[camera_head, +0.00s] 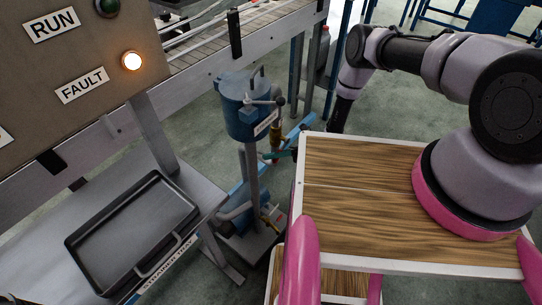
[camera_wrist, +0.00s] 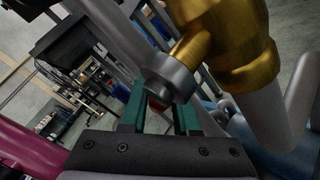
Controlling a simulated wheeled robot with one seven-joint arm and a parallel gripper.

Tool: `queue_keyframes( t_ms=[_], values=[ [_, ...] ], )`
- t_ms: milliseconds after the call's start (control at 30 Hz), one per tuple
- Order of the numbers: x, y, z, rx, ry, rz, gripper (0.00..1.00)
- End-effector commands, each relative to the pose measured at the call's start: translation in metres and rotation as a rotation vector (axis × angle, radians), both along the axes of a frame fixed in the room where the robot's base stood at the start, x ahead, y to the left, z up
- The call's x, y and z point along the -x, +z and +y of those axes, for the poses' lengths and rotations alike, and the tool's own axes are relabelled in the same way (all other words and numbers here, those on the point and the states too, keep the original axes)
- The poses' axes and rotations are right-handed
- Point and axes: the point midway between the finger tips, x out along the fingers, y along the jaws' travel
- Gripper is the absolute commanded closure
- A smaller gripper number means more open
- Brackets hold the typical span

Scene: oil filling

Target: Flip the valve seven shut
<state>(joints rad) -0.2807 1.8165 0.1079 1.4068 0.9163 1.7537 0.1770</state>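A brass valve body (camera_wrist: 235,45) fills the upper right of the wrist view, with a grey round end piece (camera_wrist: 168,80) at the end of its brass stem. My gripper (camera_wrist: 161,115) has teal fingers standing apart, with the round end piece in front of the gap. A small red part (camera_wrist: 158,103) shows between the fingers; whether they touch it is unclear. In the head view my gripper (camera_head: 279,155) is small beside the column under the blue tank, close to a brass and red fitting (camera_head: 274,138). No number seven is readable.
The blue tank (camera_head: 246,106) stands on a grey column (camera_head: 252,190) above lower blue pipework (camera_head: 239,222). A black tray (camera_head: 133,232) lies on the metal bench at left. A control panel (camera_head: 70,65) carries a lit FAULT lamp (camera_head: 132,61). Floor is free behind the tank.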

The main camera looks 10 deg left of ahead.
Motion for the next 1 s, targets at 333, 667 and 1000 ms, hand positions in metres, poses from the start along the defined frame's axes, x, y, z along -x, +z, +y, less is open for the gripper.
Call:
queue_keyframes(
  t_ms=[333,667,1000],
  values=[
    [-0.0004,0.0001,-0.0002,0.0,0.0,0.0,1.0],
    [-0.0005,0.0001,-0.0002,0.0,0.0,0.0,1.0],
    [-0.0008,0.0002,-0.0002,0.0,0.0,0.0,1.0]
  ],
)
